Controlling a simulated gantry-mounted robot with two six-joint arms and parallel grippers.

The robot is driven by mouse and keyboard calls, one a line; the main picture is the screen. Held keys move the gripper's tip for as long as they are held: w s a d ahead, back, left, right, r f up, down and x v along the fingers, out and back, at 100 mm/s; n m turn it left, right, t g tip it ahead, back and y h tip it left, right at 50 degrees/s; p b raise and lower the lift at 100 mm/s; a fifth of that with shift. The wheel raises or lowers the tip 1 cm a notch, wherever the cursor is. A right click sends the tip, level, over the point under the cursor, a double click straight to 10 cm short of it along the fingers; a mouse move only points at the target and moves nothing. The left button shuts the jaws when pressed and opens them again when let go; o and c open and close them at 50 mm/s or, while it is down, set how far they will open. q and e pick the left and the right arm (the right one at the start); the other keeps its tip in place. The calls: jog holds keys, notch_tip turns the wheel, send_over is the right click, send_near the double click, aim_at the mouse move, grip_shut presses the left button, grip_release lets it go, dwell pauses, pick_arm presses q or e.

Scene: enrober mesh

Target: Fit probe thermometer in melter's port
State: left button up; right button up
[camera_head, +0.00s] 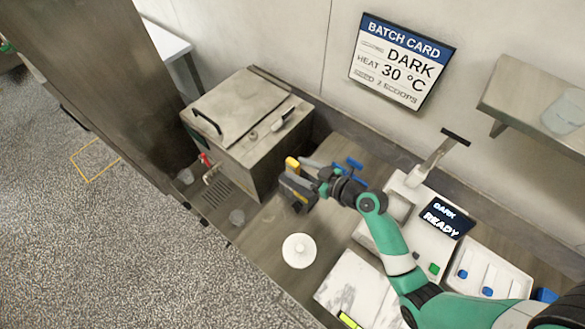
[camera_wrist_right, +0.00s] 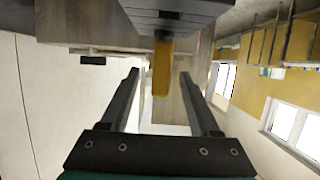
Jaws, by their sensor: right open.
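The melter (camera_head: 238,165) is a steel box with a hinged lid, at the left-centre of the bench in the head view. A small round fitting (camera_head: 253,135), which may be its port, shows on its top. A yellow-handled piece (camera_head: 292,163), possibly the probe thermometer, is beside the melter's right side. It also shows in the right wrist view (camera_wrist_right: 162,68), below a dark part and between the finger lines. My right gripper (camera_head: 297,190) is open beside it; contact cannot be told. No probe tip can be made out. My left gripper is not in view.
A black-handled piece (camera_head: 283,118) lies on the melter's top. A red-handled tap (camera_head: 207,165) is on its front. A white round lid (camera_head: 299,250) sits on the bench front. A display reading READY (camera_head: 447,217) and trays stand at right. A batch card (camera_head: 402,62) hangs on the wall.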

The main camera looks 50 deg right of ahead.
jog(key=x, duration=0.5)
jog(key=shift+w+a+r, duration=0.1)
jog(key=shift+w, duration=0.35)
grip_shut()
